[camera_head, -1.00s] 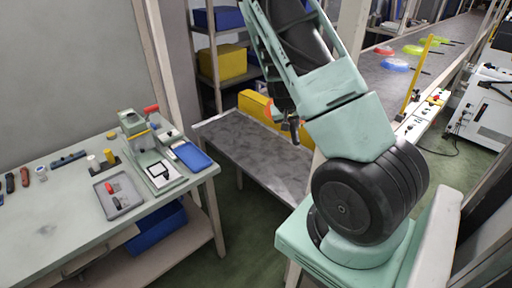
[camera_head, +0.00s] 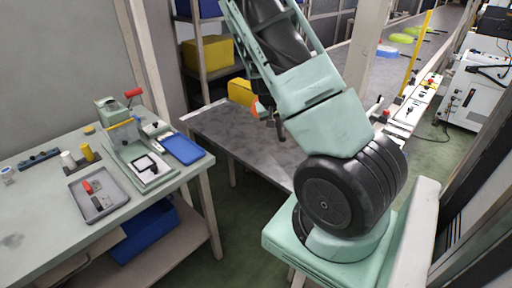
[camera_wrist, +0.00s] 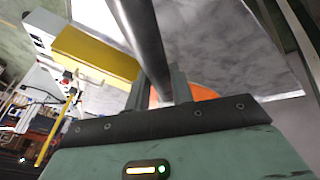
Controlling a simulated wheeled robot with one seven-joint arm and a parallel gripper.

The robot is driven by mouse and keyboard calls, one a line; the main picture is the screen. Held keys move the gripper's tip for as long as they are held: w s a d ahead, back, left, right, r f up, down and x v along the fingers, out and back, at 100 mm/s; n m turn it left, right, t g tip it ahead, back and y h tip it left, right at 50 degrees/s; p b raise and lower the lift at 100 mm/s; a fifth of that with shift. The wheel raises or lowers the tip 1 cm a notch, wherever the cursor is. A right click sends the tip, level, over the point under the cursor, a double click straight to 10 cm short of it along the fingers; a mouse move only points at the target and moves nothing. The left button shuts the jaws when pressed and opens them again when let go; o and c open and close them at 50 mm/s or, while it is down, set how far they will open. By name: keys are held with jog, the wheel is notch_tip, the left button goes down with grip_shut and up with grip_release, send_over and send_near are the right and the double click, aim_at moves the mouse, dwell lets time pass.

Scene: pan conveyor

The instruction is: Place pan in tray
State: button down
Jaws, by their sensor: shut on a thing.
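My gripper (camera_wrist: 158,88) is shut on the dark rod-like handle (camera_wrist: 150,40) of an orange pan (camera_wrist: 198,92) in the wrist view. Most of the pan is hidden behind the handle and my gripper's body. In the head view a small bit of the orange pan (camera_head: 257,108) shows beside my arm, over the grey-topped table (camera_head: 225,130); the gripper itself is mostly hidden there. A small grey tray (camera_head: 75,199) with red and dark items lies on the left workbench. I cannot tell which tray the task means.
A yellow bin (camera_head: 240,92) stands at the far end of the grey table and shows in the wrist view (camera_wrist: 95,52). The conveyor (camera_head: 385,75) at the back right carries several coloured pans. A yellow post (camera_head: 417,50) stands beside it. Most of the grey tabletop looks bare.

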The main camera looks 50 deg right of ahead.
jog(key=b, duration=0.8)
send_over(277, 167)
jog(key=a, duration=0.2)
notch_tip(277, 167, down, 10)
jog(key=f, duration=1)
jog(key=shift+s+a, duration=0.15)
jog(key=shift+a, duration=0.05)
jog(key=c, duration=1.2)
grip_release()
jog(key=v, duration=1.2)
